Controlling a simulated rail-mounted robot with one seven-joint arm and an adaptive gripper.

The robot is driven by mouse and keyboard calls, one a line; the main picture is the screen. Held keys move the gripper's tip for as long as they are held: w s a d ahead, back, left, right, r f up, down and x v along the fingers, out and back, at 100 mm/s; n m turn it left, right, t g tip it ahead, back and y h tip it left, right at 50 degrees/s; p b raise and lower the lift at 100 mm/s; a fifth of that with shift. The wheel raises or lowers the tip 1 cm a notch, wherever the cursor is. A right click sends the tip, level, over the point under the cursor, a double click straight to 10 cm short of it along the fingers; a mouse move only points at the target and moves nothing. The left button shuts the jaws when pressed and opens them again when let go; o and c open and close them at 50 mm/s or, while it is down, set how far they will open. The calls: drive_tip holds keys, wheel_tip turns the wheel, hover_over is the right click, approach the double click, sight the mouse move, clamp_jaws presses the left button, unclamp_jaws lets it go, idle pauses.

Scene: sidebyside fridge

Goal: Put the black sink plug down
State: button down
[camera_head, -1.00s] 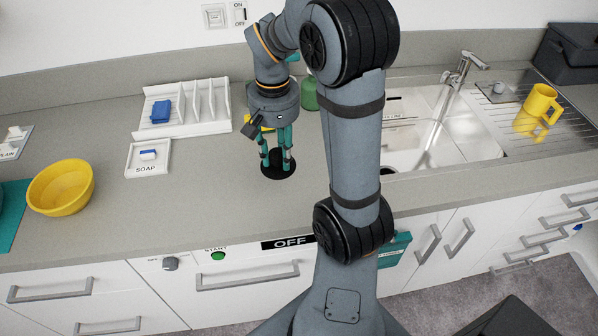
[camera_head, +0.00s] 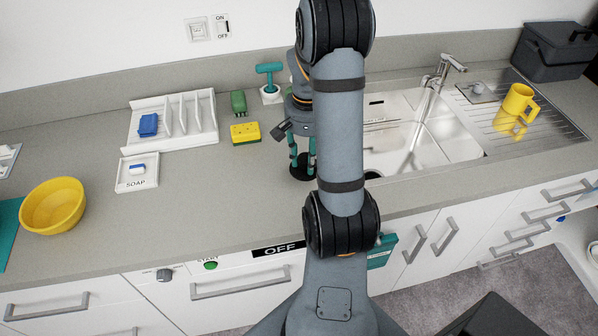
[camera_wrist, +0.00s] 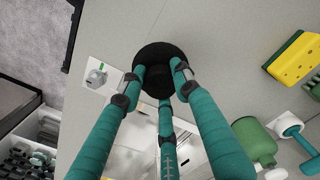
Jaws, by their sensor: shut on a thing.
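The black sink plug (camera_head: 303,171) is a dark round disc near the counter's front, just left of the sink (camera_head: 455,150). My gripper (camera_head: 303,158), with teal fingers, points down and is shut on the plug's middle. The wrist view shows the fingertips (camera_wrist: 159,80) closed around the centre of the plug (camera_wrist: 160,52), with grey counter beyond it. I cannot tell whether the plug touches the counter or hangs just above it. My arm hides part of the sink's left side.
A yellow-and-green sponge (camera_head: 245,133), a green object (camera_head: 238,103) and a teal-handled tool (camera_head: 269,82) stand behind the gripper. The soap dish (camera_head: 137,172), white rack (camera_head: 190,121) and yellow bowl (camera_head: 53,206) are left.

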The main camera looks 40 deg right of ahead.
sight(299, 169)
drive_tip(key=shift+w+a+f, duration=0.3)
drive_tip(key=shift+a+f, duration=0.2)
drive_tip(key=shift+a, duration=0.25)
drive_tip(key=shift+a+f, duration=0.1)
drive_tip(key=shift+f, duration=1.95)
drive_tip(key=shift+f, duration=0.2)
drive_tip(key=c, duration=1.3)
unclamp_jaws()
drive_tip(key=shift+r, duration=0.15)
wheel_tip(299, 169, up, 12)
drive_tip(key=shift+r+p, duration=0.1)
drive_tip(key=shift+p, duration=0.45)
